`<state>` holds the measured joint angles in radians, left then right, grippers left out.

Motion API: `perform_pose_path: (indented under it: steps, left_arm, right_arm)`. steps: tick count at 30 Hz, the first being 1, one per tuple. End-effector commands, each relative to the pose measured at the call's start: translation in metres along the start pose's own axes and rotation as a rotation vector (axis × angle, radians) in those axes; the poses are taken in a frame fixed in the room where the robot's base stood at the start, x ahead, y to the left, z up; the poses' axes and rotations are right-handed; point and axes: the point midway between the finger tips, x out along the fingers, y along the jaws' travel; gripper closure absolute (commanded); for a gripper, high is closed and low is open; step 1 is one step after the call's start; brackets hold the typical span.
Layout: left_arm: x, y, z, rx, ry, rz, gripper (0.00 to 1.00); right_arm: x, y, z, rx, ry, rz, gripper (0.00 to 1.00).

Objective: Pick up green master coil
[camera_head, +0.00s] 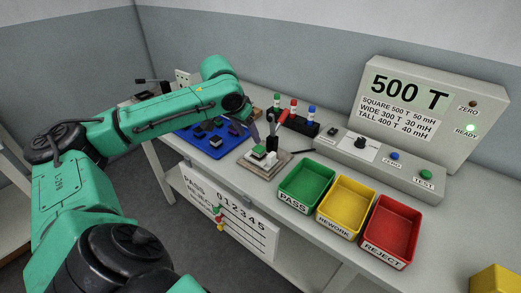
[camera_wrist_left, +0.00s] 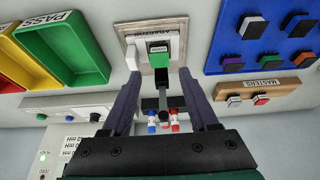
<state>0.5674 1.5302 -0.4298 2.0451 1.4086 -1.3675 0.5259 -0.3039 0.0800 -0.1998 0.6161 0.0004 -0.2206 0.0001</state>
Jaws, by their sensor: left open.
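The green master coil, a small block with a labelled green top (camera_head: 258,152), sits on a white base in the test fixture (camera_head: 246,164) on the bench. In the left wrist view the green top (camera_wrist_left: 157,47) lies between and just beyond my fingertips, beside a white part of the fixture (camera_wrist_left: 132,55). My left gripper (camera_head: 263,128) is open and empty above the fixture; both fingers (camera_wrist_left: 158,76) show apart in the wrist view. Whether either finger touches the coil cannot be told. My right gripper is not in view.
Green PASS (camera_head: 306,187), yellow REWORK (camera_head: 345,206) and red REJECT (camera_head: 391,232) bins stand right of the fixture. A blue tray of dark parts (camera_head: 186,143) lies left. A MASTERS rack (camera_wrist_left: 262,92) holds two coils. Capped markers (camera_head: 313,113) and the meter (camera_head: 420,105) stand behind.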

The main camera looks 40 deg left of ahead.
Motion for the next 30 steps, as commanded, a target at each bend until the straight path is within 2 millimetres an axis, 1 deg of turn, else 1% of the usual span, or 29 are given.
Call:
perform_pose_path:
  steps: [1, 2, 3, 5, 8, 11, 12, 13, 16, 21, 23, 24, 26, 30]
  left_arm:
    - [0.012, 0.001, 0.0, 0.0, -0.004, 0.004, 0.4]
    - [0.018, 0.002, 0.0, 0.0, -0.004, 0.005, 0.4]
    - [0.025, 0.001, 0.0, -0.001, -0.002, 0.004, 0.4]
    - [0.032, 0.001, 0.0, 0.001, -0.001, 0.003, 0.4]
    - [0.045, 0.002, -0.002, 0.0, -0.002, 0.005, 0.4]
    - [0.064, 0.003, -0.005, 0.0, -0.003, 0.005, 0.4]
    - [0.073, 0.003, -0.005, 0.001, -0.002, 0.004, 0.4]
    - [0.078, 0.003, -0.005, 0.001, -0.002, 0.003, 0.4]
    - [0.086, 0.002, -0.004, 0.003, -0.001, 0.001, 0.4]
    - [0.087, 0.002, -0.004, 0.003, 0.0, 0.0, 0.4]
    - [0.087, 0.002, -0.004, 0.003, 0.0, 0.0, 0.63]
    - [0.087, 0.002, -0.004, 0.003, 0.0, 0.0, 0.78]
    - [0.086, 0.002, -0.004, 0.003, 0.0, 0.0, 1.0]
    - [0.086, 0.002, -0.004, 0.003, 0.0, 0.0, 1.0]
  right_arm:
    - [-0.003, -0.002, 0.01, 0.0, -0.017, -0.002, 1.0]
    - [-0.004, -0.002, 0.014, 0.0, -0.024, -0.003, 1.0]
    - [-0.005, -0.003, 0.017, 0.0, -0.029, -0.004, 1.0]
    - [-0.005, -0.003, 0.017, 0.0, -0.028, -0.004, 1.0]
    - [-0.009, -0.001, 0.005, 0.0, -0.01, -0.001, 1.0]
    - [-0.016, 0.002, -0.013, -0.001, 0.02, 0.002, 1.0]
    - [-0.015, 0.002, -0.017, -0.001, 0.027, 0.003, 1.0]
    - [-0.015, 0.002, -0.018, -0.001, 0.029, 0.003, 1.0]
    - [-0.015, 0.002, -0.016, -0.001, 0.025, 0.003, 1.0]
    - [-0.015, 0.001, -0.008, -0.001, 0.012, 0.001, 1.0]
    - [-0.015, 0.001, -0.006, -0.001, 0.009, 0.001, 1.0]
    - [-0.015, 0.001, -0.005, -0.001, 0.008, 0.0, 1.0]
    - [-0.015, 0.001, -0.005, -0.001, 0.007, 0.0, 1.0]
    - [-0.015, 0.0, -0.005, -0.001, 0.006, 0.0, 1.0]
